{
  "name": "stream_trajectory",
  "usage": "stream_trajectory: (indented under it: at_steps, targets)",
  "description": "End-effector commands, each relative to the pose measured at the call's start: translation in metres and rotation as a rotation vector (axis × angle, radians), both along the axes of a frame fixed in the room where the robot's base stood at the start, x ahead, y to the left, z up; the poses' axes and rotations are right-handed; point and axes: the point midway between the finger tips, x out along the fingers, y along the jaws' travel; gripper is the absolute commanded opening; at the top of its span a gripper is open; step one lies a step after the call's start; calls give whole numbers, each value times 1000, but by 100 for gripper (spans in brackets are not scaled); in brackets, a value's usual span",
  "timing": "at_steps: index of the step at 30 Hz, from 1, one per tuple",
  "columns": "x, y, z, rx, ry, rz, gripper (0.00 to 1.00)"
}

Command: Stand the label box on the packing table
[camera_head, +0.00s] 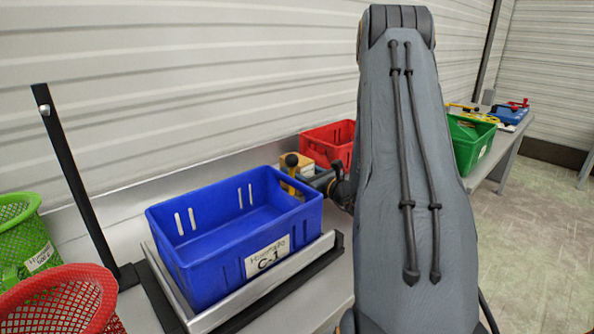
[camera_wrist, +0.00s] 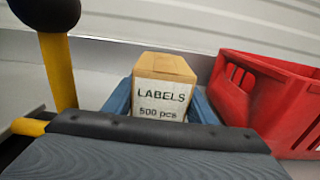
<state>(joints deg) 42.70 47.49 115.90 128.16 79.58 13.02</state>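The label box (camera_wrist: 163,93) is a small tan carton with a white face reading "LABELS 500 pcs". It stands upright in the wrist view, between the blue fingers of my gripper (camera_wrist: 162,108). One finger lies close along each side of it; I cannot tell whether they press on it. In the head view the box (camera_head: 318,161) shows only in part, behind the blue crate's far right corner, with my gripper (camera_head: 318,180) beside it. The grey packing table (camera_head: 134,304) runs along the wall. The box's lower part is hidden.
A red crate (camera_wrist: 285,100) stands close to the box's right. A blue crate (camera_head: 222,262) labelled C-1 sits in a metal frame on the table. A yellow post with a black knob (camera_wrist: 58,65) is at the left. Green (camera_head: 24,238) and red baskets (camera_head: 58,305) stand front left.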

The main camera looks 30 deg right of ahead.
Motion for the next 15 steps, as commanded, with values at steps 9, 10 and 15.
stream_trajectory:
  at_steps: [9,10,15]
  targets:
    - [0,0,0,0,1,0,69]
    - [0,0,0,0,1,0,69]
    - [-4,-1,1,0,1,-1,69]
